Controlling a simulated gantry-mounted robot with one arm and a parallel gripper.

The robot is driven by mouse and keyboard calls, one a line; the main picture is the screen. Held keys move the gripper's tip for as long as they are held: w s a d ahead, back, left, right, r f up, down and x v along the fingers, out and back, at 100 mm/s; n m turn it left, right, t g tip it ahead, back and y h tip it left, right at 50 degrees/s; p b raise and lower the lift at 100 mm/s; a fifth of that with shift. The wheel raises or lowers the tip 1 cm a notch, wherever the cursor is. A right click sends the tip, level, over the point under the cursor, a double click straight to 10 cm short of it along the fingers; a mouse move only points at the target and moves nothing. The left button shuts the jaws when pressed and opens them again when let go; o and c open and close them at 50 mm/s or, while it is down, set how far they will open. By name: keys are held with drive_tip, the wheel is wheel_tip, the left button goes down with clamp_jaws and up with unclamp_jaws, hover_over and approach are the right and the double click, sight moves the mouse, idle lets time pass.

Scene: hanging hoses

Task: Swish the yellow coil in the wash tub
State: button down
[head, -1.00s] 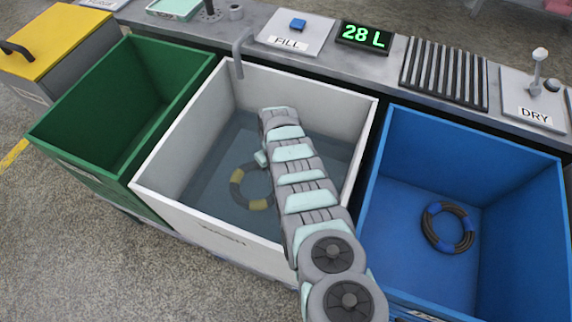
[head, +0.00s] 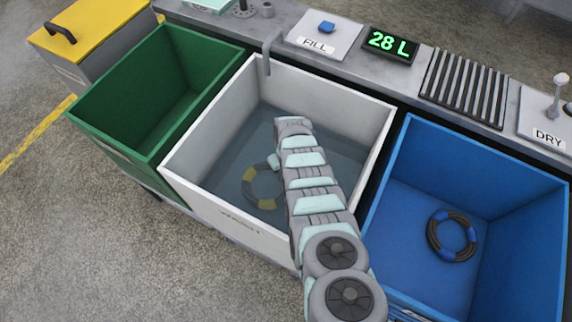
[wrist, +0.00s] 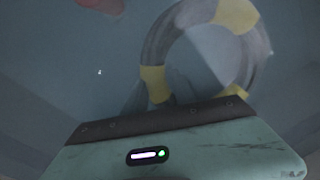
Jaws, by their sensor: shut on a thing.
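The yellow coil (head: 247,190), a dark grey ring with yellow bands, is under the water inside the white wash tub (head: 195,150). It also shows in the wrist view (wrist: 160,45), just beyond the gripper's body. My gripper (head: 273,161) reaches down into the tub at the coil's upper right edge, partly hidden behind my own arm.
The green tub (head: 118,140) adjoins on the left. The blue tub (head: 400,185) on the right holds a blue-banded coil (head: 452,250). A tap (head: 267,58) stands at the wash tub's back rim. A FILL button (head: 326,27) and a display (head: 391,43) reading 28 L sit behind.

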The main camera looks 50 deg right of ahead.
drive_tip(key=shift+s+a+r+p, duration=0.15)
drive_tip(key=shift+s+a+p, duration=0.05)
drive_tip(key=shift+a+p, duration=0.55)
drive_tip(key=shift+s+a+r+p, duration=0.15)
drive_tip(key=shift+a+p, duration=0.45)
drive_tip(key=shift+p, duration=0.25)
drive_tip(key=shift+s+a+f+p, duration=0.1)
drive_tip(key=shift+s+a+p, duration=0.05)
drive_tip(key=shift+a+p, duration=0.45)
drive_tip(key=shift+s+a+f+p, duration=0.1)
drive_tip(key=shift+s+a+p, duration=0.05)
drive_tip(key=shift+a+p, duration=0.45)
drive_tip(key=shift+f, duration=0.1)
drive_tip(key=shift+d+b, duration=0.15)
drive_tip(key=shift+b, duration=0.2)
drive_tip(key=shift+w+d+f+b, duration=0.25)
drive_tip(key=shift+d+b, duration=0.25)
drive_tip(key=shift+b, duration=0.2)
drive_tip(key=d+b, duration=0.2)
drive_tip(key=b, duration=0.1)
drive_tip(key=w+d+b, duration=0.1)
drive_tip(key=d+b, duration=0.1)
drive_tip(key=b, duration=0.1)
drive_tip(key=d+b, duration=0.3)
drive_tip(key=b, duration=0.1)
drive_tip(key=shift+w, duration=0.4)
drive_tip(key=shift+d+r, duration=0.25)
drive_tip(key=shift+d, duration=0.05)
drive_tip(key=shift+a+r, duration=0.1)
drive_tip(key=shift+a, duration=0.05)
